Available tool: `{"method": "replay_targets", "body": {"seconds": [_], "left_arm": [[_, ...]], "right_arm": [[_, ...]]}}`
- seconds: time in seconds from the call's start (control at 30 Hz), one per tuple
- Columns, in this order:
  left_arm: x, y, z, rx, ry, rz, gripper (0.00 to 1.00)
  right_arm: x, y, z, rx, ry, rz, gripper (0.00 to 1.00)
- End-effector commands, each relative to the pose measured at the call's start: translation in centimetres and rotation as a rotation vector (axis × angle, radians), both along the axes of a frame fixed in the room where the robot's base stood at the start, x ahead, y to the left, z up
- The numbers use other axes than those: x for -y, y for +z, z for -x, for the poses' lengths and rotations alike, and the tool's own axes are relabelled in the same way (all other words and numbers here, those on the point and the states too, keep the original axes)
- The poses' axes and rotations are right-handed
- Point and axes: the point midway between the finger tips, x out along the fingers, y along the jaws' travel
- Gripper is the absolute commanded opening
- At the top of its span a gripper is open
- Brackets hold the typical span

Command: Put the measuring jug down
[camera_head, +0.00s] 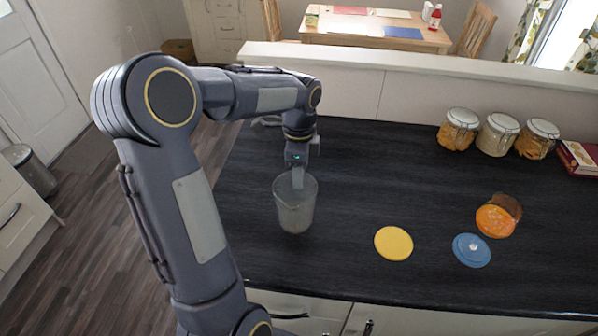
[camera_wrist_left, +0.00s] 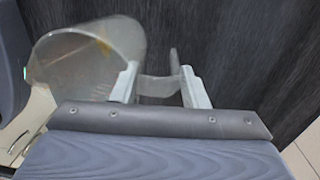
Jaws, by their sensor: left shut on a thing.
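The measuring jug (camera_head: 295,211) is a clear, greyish tapered vessel. It stands about upright over the left part of the dark counter; I cannot tell whether its base touches the surface. My left gripper (camera_head: 297,180) comes down from behind at its rim. In the left wrist view the jug (camera_wrist_left: 82,62) is at the upper left, and its handle (camera_wrist_left: 158,86) lies between the two fingers of my left gripper (camera_wrist_left: 160,88). The gripper is shut on the handle. My right gripper is out of view.
Bare counter surrounds the jug.

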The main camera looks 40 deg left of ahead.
Motion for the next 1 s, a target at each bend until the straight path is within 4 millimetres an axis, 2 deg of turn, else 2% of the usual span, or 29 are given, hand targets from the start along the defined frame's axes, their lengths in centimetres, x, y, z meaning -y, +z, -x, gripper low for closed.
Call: {"method": "replay_targets", "body": {"seconds": [0.13, 0.17, 0.33, 0.57, 0.7, 0.87, 1.0], "left_arm": [[0.0, -0.4, 0.0, -0.001, 0.0, 0.0, 0.03], [0.0, -0.4, 0.0, -0.001, 0.0, 0.0, 0.42], [0.0, -0.3, 0.0, -0.001, 0.0, 0.0, 0.62], [0.0, -0.3, 0.0, 0.0, 0.0, 0.0, 0.62], [0.0, 0.4, 0.0, 0.002, 0.0, -0.001, 0.62], [-0.1, 3.0, -0.2, 0.005, 0.0, -0.002, 0.62], [-0.2, 6.2, -0.3, 0.005, 0.0, -0.001, 0.62]], "right_arm": [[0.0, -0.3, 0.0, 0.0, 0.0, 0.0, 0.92], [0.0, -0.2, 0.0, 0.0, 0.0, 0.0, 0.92], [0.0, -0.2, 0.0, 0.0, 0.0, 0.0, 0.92], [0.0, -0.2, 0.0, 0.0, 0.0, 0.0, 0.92], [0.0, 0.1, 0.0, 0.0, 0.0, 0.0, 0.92], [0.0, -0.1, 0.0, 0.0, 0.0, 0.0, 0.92], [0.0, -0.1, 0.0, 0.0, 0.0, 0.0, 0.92]]}}
